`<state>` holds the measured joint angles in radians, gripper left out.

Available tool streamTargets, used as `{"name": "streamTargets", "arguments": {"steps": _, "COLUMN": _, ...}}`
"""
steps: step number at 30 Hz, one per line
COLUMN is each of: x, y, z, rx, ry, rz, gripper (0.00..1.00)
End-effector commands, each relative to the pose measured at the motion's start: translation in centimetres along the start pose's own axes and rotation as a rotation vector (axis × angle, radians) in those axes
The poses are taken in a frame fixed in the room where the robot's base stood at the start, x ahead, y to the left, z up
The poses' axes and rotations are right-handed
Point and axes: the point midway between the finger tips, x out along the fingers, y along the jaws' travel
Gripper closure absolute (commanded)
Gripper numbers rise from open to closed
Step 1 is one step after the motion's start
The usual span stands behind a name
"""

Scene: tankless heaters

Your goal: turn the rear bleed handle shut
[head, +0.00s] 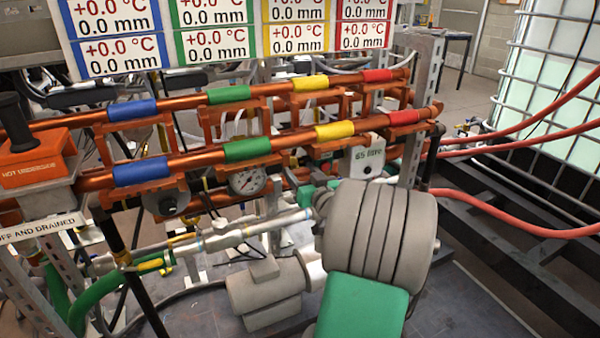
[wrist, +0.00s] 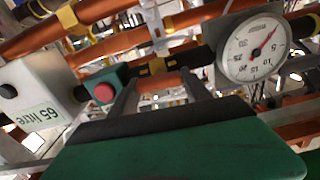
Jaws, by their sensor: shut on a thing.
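My gripper (wrist: 158,80) shows in the wrist view as two dark fingers reaching up from a green body. In the head view my grey and green wrist covers the fingertips and the handle.
A gauge (wrist: 253,48) is close right of the fingers. A green box with a red button (wrist: 103,92) and a white 65 litre box (wrist: 35,100) are to the left. Copper pipes with coloured bands (head: 245,150) run behind. Red hoses (head: 520,222) lie at right.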

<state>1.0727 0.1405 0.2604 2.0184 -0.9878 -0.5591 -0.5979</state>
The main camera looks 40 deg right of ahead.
Motion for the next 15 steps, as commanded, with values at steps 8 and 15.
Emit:
{"name": "streamTargets", "arguments": {"steps": 8, "x": -0.03, "y": 0.07, "z": 0.02, "rx": 0.123, "ry": -0.002, "rz": 0.001, "gripper": 0.84}}
{"name": "streamTargets", "arguments": {"steps": 15, "x": -0.03, "y": 0.13, "z": 0.00, "rx": 0.325, "ry": -0.002, "rz": 0.000, "gripper": 0.84}}
